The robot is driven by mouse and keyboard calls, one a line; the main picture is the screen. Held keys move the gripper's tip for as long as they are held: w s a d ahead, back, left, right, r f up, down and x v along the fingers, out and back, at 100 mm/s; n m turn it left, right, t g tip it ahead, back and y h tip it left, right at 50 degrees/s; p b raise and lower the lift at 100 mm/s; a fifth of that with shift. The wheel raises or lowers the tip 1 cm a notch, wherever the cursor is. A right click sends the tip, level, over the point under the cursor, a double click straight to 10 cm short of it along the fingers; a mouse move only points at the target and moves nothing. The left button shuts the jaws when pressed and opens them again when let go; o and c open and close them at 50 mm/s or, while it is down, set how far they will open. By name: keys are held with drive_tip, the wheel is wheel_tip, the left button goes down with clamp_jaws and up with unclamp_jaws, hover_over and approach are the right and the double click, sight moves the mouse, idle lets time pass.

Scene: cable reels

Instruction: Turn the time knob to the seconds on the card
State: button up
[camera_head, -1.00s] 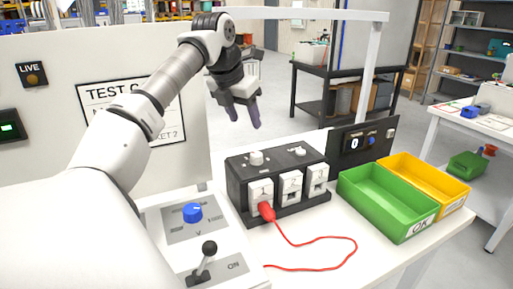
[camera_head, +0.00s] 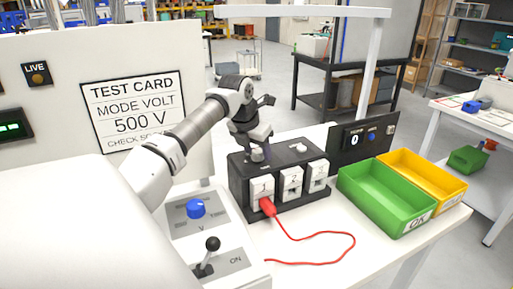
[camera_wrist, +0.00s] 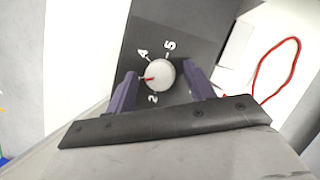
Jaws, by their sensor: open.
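The test card (camera_head: 133,112) on the panel reads MODE VOLT, 500 V and a CHECK line partly hidden by my arm; I see no seconds on it. A pale round knob (camera_head: 257,155) is on the left of the black box's top. The wrist view shows this knob (camera_wrist: 160,74) among the numerals 2, 4 and 5, its red mark pointing left, between 2 and 4. My gripper (camera_head: 258,148) is over it. In the wrist view my open gripper (camera_wrist: 161,79) has one finger on each side of the knob; contact is unclear.
The black box (camera_head: 240,188) has a second knob (camera_head: 299,148) and numbered sockets. A red plug (camera_head: 268,207) is at socket 1, its cable looping on the table. Green (camera_head: 365,200) and yellow (camera_head: 440,181) bins stand right.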

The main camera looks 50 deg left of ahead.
drive_tip(key=c, duration=1)
drive_tip(key=shift+o, duration=0.2)
drive_tip(key=m+p, duration=0.1)
drive_tip(key=m+h+p, duration=0.1)
drive_tip(key=shift+a+r+m, duration=0.1)
drive_tip(key=shift+r+m, duration=0.1)
drive_tip(key=shift+m, duration=0.2)
drive_tip(key=m+h+p, duration=0.1)
drive_tip(key=m+p, duration=0.2)
drive_tip(key=shift+a+m, duration=0.1)
drive_tip(key=shift+m, duration=0.3)
drive_tip(key=m+h+p, duration=0.1)
drive_tip(key=m+p, duration=0.1)
drive_tip(key=m+h+p, duration=0.1)
drive_tip(key=m+p, duration=0.1)
drive_tip(key=m, duration=0.1)
drive_tip(key=shift+w+a+f+g, duration=0.1)
drive_tip(key=shift+g, duration=0.3)
